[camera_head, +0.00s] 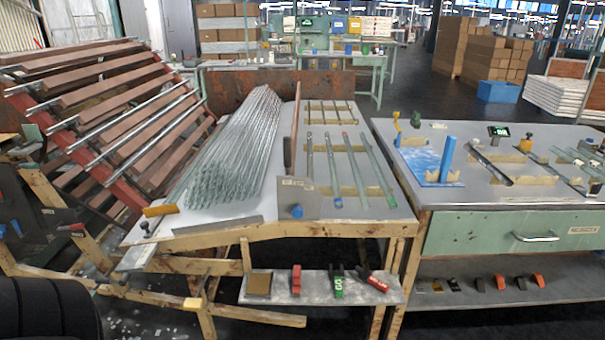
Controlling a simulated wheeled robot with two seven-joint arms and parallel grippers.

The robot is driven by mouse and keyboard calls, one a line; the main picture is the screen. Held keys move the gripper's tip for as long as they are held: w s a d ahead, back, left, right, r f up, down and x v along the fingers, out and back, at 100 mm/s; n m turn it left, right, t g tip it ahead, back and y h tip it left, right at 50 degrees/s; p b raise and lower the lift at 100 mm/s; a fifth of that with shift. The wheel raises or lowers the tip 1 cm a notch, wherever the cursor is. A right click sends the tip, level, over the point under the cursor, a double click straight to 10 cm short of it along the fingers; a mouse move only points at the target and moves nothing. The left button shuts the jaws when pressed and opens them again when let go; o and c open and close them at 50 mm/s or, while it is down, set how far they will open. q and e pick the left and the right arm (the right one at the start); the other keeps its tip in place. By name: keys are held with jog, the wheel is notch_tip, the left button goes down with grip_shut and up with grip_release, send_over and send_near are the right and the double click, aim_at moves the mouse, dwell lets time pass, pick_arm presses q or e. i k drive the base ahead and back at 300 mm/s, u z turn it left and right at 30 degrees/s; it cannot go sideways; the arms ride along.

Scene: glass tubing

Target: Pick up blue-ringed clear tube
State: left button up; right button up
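Several clear glass tubes lie lengthwise on tan wooden strips on the middle table, among them a left one (309,158), a second (332,170), a third (354,168) and a right one (378,168). The near ends of some look bluish, but the rings are too small to tell which tube is the blue-ringed one. Neither of my grippers can be made out in this view.
A large bundle of glass tubes (235,145) fills the table's left half, beside an upright divider (296,130). A slanted rack (85,110) stands at left. A right-hand bench (520,205) carries a blue stand (445,160). A low shelf (350,291) holds small coloured items.

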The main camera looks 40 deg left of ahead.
aim_at(335, 183)
jog(key=u, duration=1.7)
